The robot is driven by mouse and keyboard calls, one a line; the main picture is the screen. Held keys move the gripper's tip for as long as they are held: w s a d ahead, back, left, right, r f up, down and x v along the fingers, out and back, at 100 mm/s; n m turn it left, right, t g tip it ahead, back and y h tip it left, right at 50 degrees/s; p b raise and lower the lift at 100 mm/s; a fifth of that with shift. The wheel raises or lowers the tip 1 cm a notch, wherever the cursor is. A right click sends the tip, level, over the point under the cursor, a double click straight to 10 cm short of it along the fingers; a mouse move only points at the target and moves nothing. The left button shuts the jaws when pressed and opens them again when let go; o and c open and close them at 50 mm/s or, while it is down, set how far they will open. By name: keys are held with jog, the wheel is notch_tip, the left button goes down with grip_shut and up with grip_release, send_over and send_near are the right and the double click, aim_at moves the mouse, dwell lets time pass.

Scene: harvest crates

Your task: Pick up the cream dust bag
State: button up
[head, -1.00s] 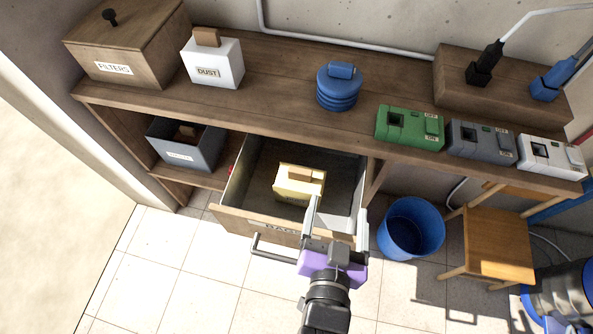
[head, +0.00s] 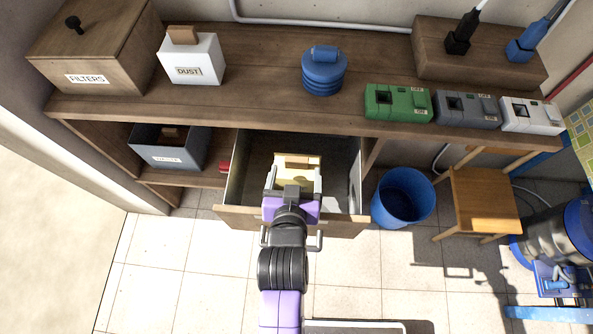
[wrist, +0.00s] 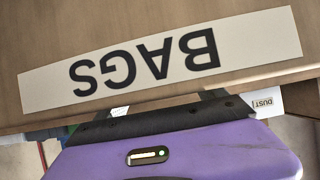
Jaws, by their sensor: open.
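The cream dust bag (head: 298,160) lies inside the open drawer (head: 238,212) under the shelf in the head view. It has a tan patch on top, and its near part is hidden by my gripper. My gripper (head: 294,180) is open, with one finger on each side of the bag's near part in the picture. I cannot tell whether the fingers touch the bag or are still above it. In the wrist view the drawer's BAGS label (wrist: 160,58) shows upside down, and the bag is not visible.
On the shelf stand a FILTERS box (head: 95,50), a white DUST box (head: 190,65), a blue ribbed canister (head: 324,75) and green, grey and white switch boxes. A grey bin (head: 165,150) sits left of the drawer. A blue bucket (head: 403,200) and wooden stool (head: 485,198) stand right.

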aim_at(296, 162)
jog(key=shift+x, duration=1.95)
jog(key=shift+r, duration=0.1)
grip_shut()
